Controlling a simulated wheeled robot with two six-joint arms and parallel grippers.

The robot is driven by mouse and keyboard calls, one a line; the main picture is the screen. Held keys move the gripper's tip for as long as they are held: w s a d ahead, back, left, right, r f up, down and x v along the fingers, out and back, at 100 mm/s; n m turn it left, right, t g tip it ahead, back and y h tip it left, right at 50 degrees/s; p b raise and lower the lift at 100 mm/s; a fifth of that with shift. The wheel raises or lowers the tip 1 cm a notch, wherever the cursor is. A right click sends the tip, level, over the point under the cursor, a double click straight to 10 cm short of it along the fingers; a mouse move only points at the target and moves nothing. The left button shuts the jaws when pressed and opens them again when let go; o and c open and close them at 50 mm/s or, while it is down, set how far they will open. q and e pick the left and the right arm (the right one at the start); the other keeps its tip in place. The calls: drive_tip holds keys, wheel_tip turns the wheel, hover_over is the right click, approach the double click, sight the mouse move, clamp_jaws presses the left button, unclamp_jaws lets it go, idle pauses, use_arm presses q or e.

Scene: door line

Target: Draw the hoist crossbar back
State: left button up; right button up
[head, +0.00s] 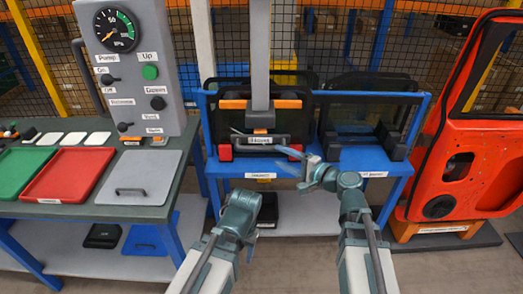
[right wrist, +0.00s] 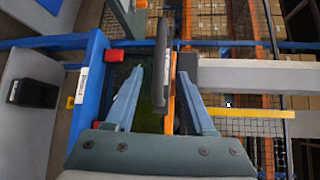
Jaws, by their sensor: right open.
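The hoist (head: 260,60) is a grey vertical post ending in a dark crossbar (head: 279,140) with a white "Hoist" label and orange parts. It hangs at the front of the blue rack. My right gripper (head: 284,160) is open just right of the crossbar, its blue fingers pointing left. In the right wrist view a dark bar (right wrist: 160,65) and an orange strip (right wrist: 171,95) lie between the open fingers (right wrist: 169,95); I cannot tell if they touch. My left arm is folded low at centre; its gripper (head: 251,246) is mostly hidden, its jaws unclear.
A blue rack (head: 235,168) holds dark glass panes (head: 360,118). A grey control panel (head: 125,60) and a bench with green and red (head: 68,175) trays stand left. An orange door (head: 470,130) stands right. Grey floor shows in front.

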sight(265, 150)
drive_tip(key=b+x, duration=0.1)
drive_tip(key=x, duration=0.8)
drive_tip(key=shift+f, duration=0.1)
clamp_jaws()
idle(1.2)
